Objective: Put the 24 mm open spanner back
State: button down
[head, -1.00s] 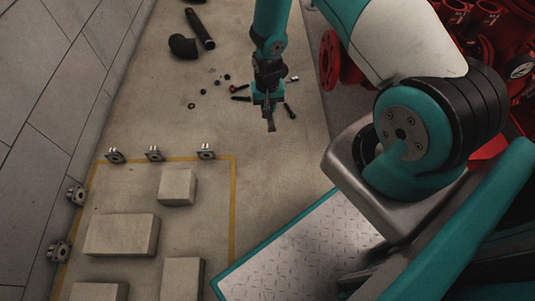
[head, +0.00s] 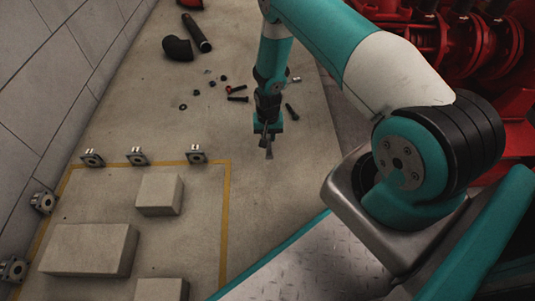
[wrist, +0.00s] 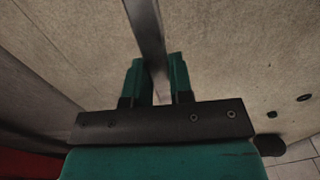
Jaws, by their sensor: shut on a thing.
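My gripper (head: 267,131) hangs over the concrete floor in the head view, below my teal arm. It is shut on a long grey metal spanner (wrist: 148,28), which runs up and away between the two teal fingers (wrist: 158,78) in the wrist view. In the head view only a short dark end of the spanner (head: 268,151) shows under the fingers. Its open jaw and size mark cannot be made out. No holder or rack for the spanner can be identified in either view.
Loose bolts (head: 237,99) and nuts lie beyond the gripper. A black elbow (head: 177,49) and a pipe (head: 197,33) lie farther back. Pale blocks (head: 160,194) stand inside a yellow line (head: 226,205) at lower left. Red pump pipework (head: 425,40) fills the upper right.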

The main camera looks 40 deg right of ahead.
jog(key=shift+f+b, duration=1.65)
jog(key=shift+f, duration=1.75)
jog(key=shift+f, duration=0.2)
jog(key=c, duration=1)
grip_release()
